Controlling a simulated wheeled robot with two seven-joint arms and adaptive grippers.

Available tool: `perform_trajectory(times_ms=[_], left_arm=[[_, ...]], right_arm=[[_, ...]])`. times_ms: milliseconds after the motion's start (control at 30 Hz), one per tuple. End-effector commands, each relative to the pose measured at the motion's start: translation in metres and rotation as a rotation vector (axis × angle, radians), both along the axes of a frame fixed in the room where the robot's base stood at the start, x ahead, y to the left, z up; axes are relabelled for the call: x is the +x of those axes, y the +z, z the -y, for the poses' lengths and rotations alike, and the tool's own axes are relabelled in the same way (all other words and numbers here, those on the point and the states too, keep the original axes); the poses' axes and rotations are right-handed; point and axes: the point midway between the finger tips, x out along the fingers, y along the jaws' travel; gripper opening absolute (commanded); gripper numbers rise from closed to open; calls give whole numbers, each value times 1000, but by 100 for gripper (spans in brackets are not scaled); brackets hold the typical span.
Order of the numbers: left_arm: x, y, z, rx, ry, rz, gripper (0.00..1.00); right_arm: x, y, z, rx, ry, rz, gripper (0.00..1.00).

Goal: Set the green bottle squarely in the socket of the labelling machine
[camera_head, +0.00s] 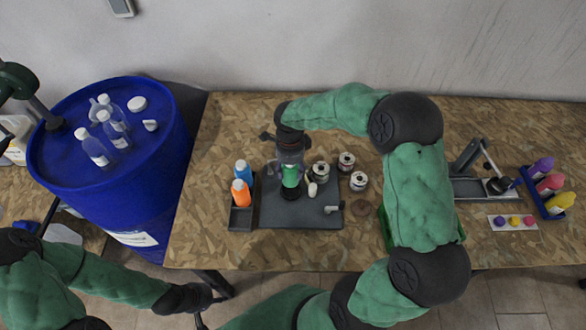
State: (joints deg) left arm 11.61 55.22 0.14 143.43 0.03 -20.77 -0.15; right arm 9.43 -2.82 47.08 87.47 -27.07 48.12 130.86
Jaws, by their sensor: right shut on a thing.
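The green bottle (290,177) is upright in my right gripper (290,163), which is shut around its upper part. The bottle is over the dark grey plate (270,213) of what looks like the labelling machine. A dark round part (290,194), perhaps the socket, shows directly under the bottle. The gripper and the high view hide whether the bottle is seated in it or just above it. My left arm is at the lower left, away from the table top. Its dark end (188,298) is low and its fingers are not clear.
An orange bottle (241,194) and a blue one (243,171) stand in a tray left of the plate. Several small tins (359,181) stand at its right. A lever device (466,160) and a blue rack (534,196) are further right. A blue drum (75,178) stands left.

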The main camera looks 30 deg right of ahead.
Motion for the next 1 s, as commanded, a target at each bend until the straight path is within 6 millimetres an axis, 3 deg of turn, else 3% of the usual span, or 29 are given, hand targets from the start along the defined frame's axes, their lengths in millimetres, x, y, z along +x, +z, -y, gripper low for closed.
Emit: perform_trajectory(times_ms=[533, 1000], left_arm=[[0, -17, 0, 0, 0, 0, 40], [0, -17, 0, 0, 0, 0, 40]], right_arm=[[0, -31, 0, 1, 0, 1, 12], [0, -33, 0, 1, 0, 1, 12]])
